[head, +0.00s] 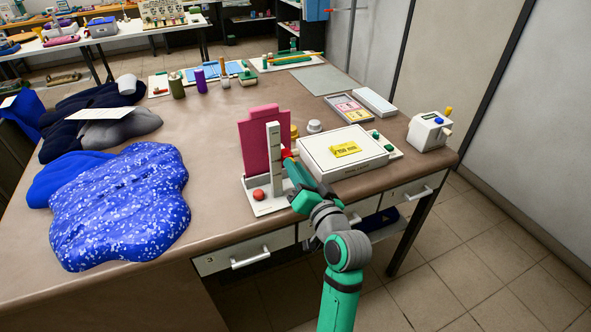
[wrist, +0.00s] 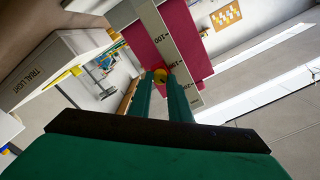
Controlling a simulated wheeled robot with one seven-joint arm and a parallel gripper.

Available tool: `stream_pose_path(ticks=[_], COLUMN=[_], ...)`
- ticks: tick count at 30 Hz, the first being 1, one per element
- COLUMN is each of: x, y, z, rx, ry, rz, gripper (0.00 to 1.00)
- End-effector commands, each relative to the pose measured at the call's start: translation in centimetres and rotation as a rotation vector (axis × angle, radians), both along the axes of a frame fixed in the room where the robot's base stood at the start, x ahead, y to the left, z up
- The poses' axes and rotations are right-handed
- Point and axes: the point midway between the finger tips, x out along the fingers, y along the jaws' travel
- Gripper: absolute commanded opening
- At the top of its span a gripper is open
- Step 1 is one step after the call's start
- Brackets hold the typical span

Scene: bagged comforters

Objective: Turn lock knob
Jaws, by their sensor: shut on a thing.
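A white upright post (head: 273,150) with a marked scale stands on a white base (head: 270,204), in front of a crimson board (head: 254,143). The post and its numbers also show in the wrist view (wrist: 160,38). My gripper (head: 288,157) reaches the right side of the post from the front right. In the head view a small red part shows at the fingertips. The fingers hide most of the knob, and its turn angle cannot be told.
A white box (head: 343,155) with a yellow label lies close to the right of my gripper. A red ball (head: 259,194) is on the base. A blue speckled bag (head: 122,205) lies at the left.

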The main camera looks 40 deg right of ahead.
Motion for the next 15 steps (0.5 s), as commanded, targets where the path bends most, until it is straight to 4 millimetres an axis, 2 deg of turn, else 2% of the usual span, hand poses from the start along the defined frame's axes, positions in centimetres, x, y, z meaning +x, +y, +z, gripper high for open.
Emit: stream_pose_path(ticks=[6, 15], x=[0.20, 0.08], y=[0.07, -0.09], z=[-0.11, -0.14], rx=[0.156, 0.285], ry=[-0.036, -0.066], rz=[0.003, 0.001], gripper=[0.00, 0.00])
